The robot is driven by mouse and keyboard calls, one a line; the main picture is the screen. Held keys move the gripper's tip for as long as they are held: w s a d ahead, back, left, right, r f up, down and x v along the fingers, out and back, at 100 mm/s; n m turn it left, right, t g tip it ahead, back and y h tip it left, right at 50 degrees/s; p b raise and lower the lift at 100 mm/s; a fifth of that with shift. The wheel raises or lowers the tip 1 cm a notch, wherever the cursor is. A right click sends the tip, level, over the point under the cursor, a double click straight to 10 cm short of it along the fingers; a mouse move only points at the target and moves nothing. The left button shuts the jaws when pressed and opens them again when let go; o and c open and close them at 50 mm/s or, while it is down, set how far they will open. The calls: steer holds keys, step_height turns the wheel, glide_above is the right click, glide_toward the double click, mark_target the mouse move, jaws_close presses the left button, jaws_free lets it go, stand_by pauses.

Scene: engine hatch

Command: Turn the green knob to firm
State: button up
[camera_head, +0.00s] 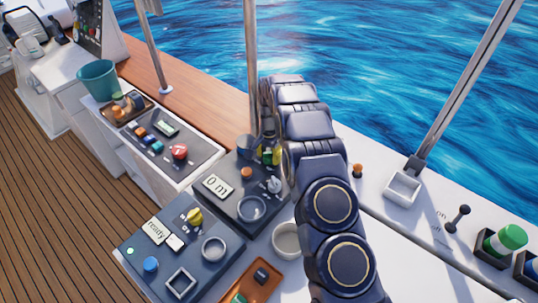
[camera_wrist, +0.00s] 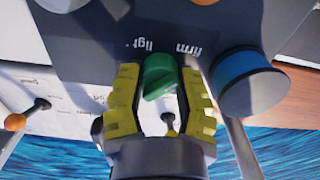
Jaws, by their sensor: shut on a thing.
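The green knob (camera_wrist: 159,76) shows in the wrist view, between the two yellow fingers of my gripper (camera_wrist: 161,85). The fingers are shut on its sides. The labels "light" (camera_wrist: 151,44) and "firm" (camera_wrist: 188,49) are printed on the dark panel beside the knob and appear upside down. The knob has a raised ridge, but I cannot tell exactly which label it points to. In the head view my gripper (camera_head: 270,155) is at the far edge of the panel (camera_head: 227,207) with the "0 m" display, and the arm mostly hides the knob.
An orange knob (camera_head: 246,173) and a round ring (camera_head: 252,209) are on the same panel. A nearer panel (camera_head: 133,243) holds a yellow knob (camera_head: 195,216) and a blue button (camera_head: 151,264).

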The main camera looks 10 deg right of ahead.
steer(key=shift+s+f, duration=0.15)
steer(key=o, duration=1.1)
steer(key=shift+a, duration=0.1)
steer(key=shift+o, duration=0.2)
